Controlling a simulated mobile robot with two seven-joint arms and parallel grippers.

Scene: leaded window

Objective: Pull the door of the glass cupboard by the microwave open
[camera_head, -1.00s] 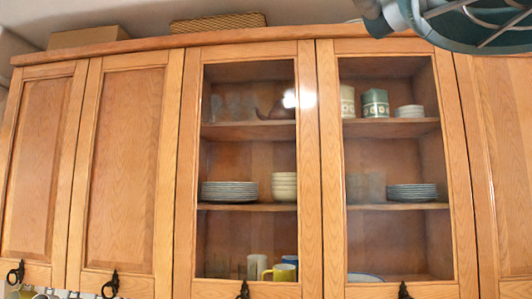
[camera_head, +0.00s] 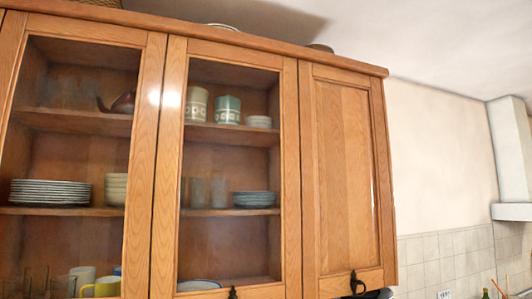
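The glass cupboard fills the left and middle of the head view. Its left glass door (camera_head: 146,190) is cut off at the picture's left and bottom edges. Its right glass door (camera_head: 290,190) looks shut, with a dark handle (camera_head: 233,292) at its bottom edge. Through the glass show stacked plates (camera_head: 50,192), bowls (camera_head: 255,199), canisters (camera_head: 228,109) and a yellow mug (camera_head: 102,287). I cannot make out a microwave in this view. Neither of my grippers is in view.
A solid wooden door (camera_head: 343,180) with a dark handle (camera_head: 357,284) closes the cupboard's right end. Right of it are a bare wall (camera_head: 440,150), tiles (camera_head: 440,260) and a pale hood (camera_head: 510,160). Some items lie on the cupboard's top.

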